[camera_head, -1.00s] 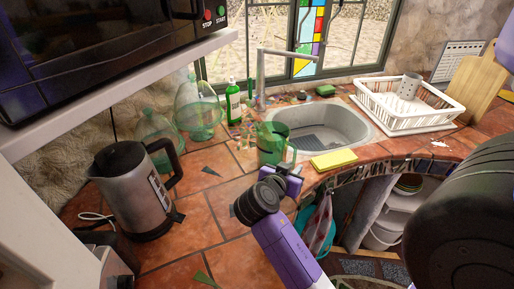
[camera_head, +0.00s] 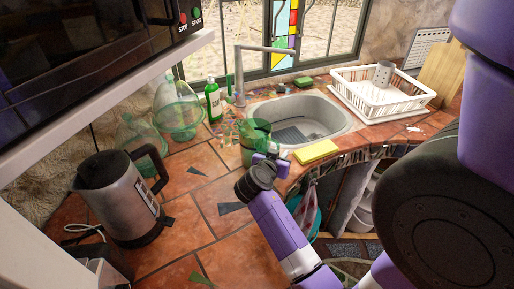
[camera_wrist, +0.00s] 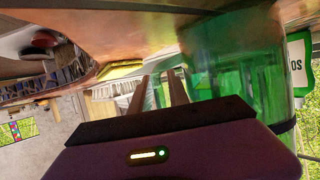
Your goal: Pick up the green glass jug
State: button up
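The green glass jug (camera_head: 256,136) stands upright on the tiled counter, just left of the sink's near end. My gripper (camera_head: 270,160) is low in front of the jug's lower right side in the head view, overlapping it there. In the wrist view the jug (camera_wrist: 235,65) fills the right side, close up. The right finger overlaps the jug's left edge. I cannot tell whether it touches the glass.
A yellow sponge (camera_head: 316,151) lies right of the jug at the counter edge. A green bottle (camera_head: 213,101) and glass jars (camera_head: 179,108) stand behind left. A kettle (camera_head: 118,199) stands at left. The sink (camera_head: 310,117) and white dish rack (camera_head: 383,98) are to the right.

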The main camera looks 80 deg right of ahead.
grip_shut()
jog(key=shift+r, duration=0.1)
dwell(1.2)
